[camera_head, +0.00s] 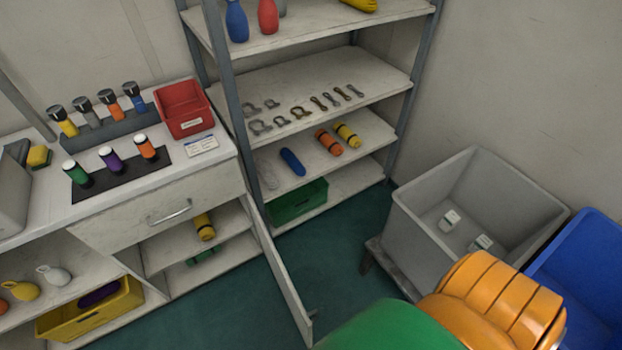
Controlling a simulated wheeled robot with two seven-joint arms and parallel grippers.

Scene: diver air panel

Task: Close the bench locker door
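The bench locker door (284,280) is a pale panel seen nearly edge-on. It stands wide open, swung out from the right side of the locker opening over the green floor. A small dark part, perhaps its handle, shows near its free end. The open locker (190,240) sits under the bench drawer and has a shelf. A yellow cylinder with dark bands (204,227) lies on that shelf, and a green item (201,256) lies below it. Neither of my grippers is in view.
A shelf rack (222,85) stands behind the door. A grey bin (420,232) on a low stand and a blue bin (590,262) are at right. A green rounded shape (385,328) and an orange ribbed one (490,298) fill the lower right. Floor between door and grey bin is clear.

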